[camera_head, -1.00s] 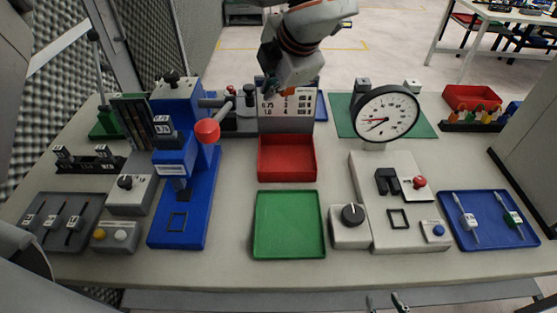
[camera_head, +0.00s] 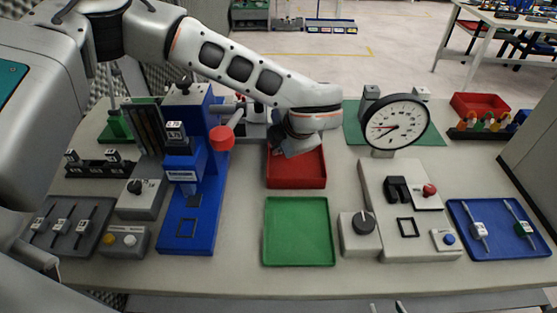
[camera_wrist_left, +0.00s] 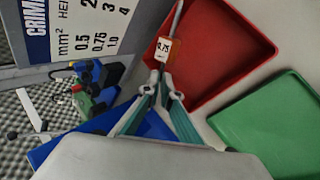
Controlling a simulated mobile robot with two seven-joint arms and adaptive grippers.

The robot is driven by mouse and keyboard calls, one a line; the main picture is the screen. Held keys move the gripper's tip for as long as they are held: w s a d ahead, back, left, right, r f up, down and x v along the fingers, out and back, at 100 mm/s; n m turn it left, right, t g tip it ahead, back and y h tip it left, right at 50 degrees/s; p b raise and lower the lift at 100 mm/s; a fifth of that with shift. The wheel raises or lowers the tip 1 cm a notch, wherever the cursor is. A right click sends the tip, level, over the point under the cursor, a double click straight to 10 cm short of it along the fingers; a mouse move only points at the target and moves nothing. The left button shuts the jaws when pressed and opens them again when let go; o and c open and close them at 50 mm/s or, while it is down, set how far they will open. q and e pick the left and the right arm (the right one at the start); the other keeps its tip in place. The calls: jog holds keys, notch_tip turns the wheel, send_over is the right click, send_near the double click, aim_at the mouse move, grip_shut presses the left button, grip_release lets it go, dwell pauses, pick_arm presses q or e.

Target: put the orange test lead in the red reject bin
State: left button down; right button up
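The orange test lead (camera_wrist_left: 160,52), an orange and white labelled block with a thin metal pin, is between the fingertips of my left gripper (camera_wrist_left: 163,88), which is shut on it. In the wrist view it overlaps the near wall of the red reject bin (camera_wrist_left: 235,50). In the head view my left gripper (camera_head: 283,148) is over the back left of the red bin (camera_head: 300,178); the lead is hidden there by the gripper. The bin floor that shows is empty. Two tips of my right gripper (camera_head: 386,308) show apart at the bottom edge.
A green tray (camera_head: 298,235) lies in front of the bin. A blue press (camera_head: 188,205) with a red-knobbed lever (camera_head: 221,138) stands at left, close to my arm. A dial gauge (camera_head: 397,125) and grey fixture stand at right. A blue tray (camera_head: 497,230) holds two leads.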

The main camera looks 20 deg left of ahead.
pick_arm(q)
jog(key=shift+f, duration=2.65)
jog(key=c, duration=2.6)
grip_release()
jog(key=shift+o, duration=0.2)
jog(key=shift+d+r, duration=0.1)
jog(key=shift+r, duration=0.05)
jog(key=v, duration=1.1)
jog(key=shift+s+d+r, duration=0.15)
jog(key=shift+s+r, duration=0.1)
jog(key=shift+r, duration=0.05)
